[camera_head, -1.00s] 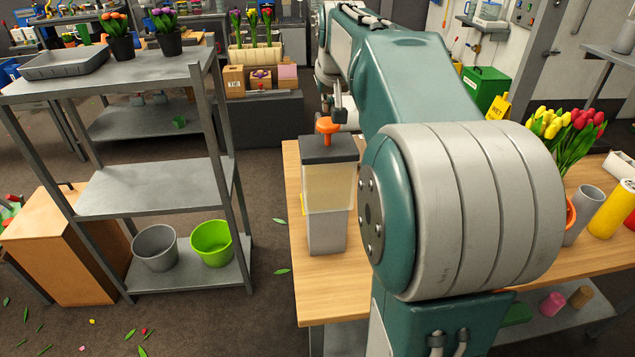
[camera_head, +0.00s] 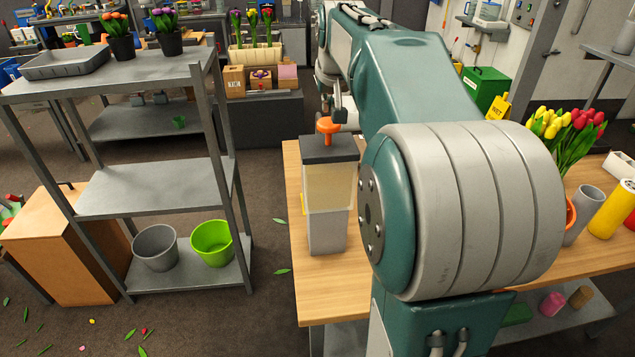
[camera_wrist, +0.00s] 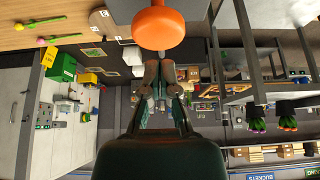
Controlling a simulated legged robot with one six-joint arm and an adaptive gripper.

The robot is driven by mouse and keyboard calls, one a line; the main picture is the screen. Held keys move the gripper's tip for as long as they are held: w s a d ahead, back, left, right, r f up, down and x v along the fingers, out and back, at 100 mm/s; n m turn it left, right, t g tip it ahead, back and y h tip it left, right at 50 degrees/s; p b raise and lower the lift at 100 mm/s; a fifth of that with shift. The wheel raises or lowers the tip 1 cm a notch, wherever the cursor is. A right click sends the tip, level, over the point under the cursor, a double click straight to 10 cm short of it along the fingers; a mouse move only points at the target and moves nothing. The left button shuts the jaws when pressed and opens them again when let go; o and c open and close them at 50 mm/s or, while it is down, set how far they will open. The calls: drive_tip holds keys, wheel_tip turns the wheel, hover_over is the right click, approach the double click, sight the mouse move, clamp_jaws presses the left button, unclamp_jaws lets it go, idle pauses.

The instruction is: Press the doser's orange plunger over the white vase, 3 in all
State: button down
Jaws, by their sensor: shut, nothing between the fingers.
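The doser (camera_head: 328,190) stands upright on the wooden table, with a dark lid, a clear pale-filled upper part and a grey lower part. Its orange plunger (camera_head: 325,126) stands up above the lid. My gripper (camera_head: 340,104) is shut and empty, right beside and above the plunger, partly hidden by my arm. In the wrist view the round orange plunger (camera_wrist: 158,24) lies just beyond my shut fingertips (camera_wrist: 166,70); I cannot tell whether they touch. The white vase is not seen; my arm covers much of the table.
On the table's right stand a grey cylinder (camera_head: 583,215), a yellow cylinder (camera_head: 612,208) and yellow and red tulips (camera_head: 567,135). A metal shelf (camera_head: 150,187) stands left, with a grey bucket (camera_head: 155,247) and a green bucket (camera_head: 212,243) low down. Floor lies between shelf and table.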

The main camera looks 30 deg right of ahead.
sight(329, 124)
drive_tip(key=shift+f, duration=0.1)
drive_tip(key=shift+f, duration=2.5)
drive_tip(key=shift+r, duration=4.1)
